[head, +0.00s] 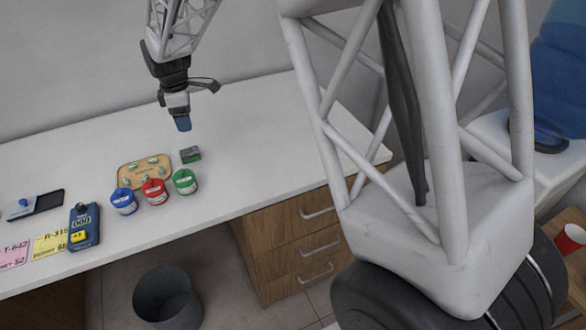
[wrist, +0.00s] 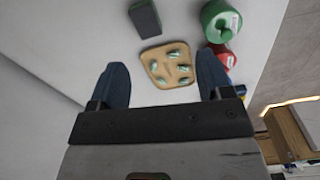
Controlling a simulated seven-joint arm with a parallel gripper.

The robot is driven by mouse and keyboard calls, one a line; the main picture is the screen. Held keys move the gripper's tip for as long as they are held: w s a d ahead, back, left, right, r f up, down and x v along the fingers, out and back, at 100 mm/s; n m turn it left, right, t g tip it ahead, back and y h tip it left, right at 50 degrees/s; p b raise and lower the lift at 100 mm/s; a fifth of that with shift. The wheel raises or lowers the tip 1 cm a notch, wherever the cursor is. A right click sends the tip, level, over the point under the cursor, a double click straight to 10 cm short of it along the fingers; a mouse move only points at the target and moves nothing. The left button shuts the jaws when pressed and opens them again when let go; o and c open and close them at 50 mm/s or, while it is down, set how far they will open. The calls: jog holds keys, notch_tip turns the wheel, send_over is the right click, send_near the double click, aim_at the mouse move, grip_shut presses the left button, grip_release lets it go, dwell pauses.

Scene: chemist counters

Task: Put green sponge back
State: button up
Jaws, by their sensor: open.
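The green sponge (head: 190,154), a small block with a dark grey top and green lower part, lies on the white counter behind the green jar. In the wrist view the sponge (wrist: 145,18) shows as a dark block beyond the fingertips, at the top. My gripper (head: 183,124) is above the counter, pointing down, just above the sponge in the picture. In the wrist view my gripper (wrist: 161,72) has its two blue fingers wide apart, with nothing held. The wooden tray (wrist: 157,88) with several small green and white pieces shows between and beyond the fingers.
A green jar (head: 185,181), a red jar (head: 155,191) and a blue jar (head: 123,201) stand in a row by the wooden tray (head: 126,183). A blue device (head: 84,227) and paper tags lie further left. The counter right of the sponge is clear.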

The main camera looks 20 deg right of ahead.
jog(key=s+d+r+m, duration=0.3)
jog(key=s+r, duration=0.1)
jog(key=s, duration=0.3)
jog(key=s+d+r+m+t, duration=0.1)
jog(key=s+d+r+m, duration=0.25)
jog(key=s, duration=0.35)
jog(key=s+d+r+m, duration=0.3)
jog(key=s, duration=0.5)
jog(key=s+d+m, duration=0.2)
jog(key=s+m, duration=0.1)
jog(key=s, duration=0.6)
jog(key=s+d+f+m+t, duration=0.1)
jog(key=s+m, duration=0.3)
jog(key=s, duration=0.6)
jog(key=shift+d, duration=0.9)
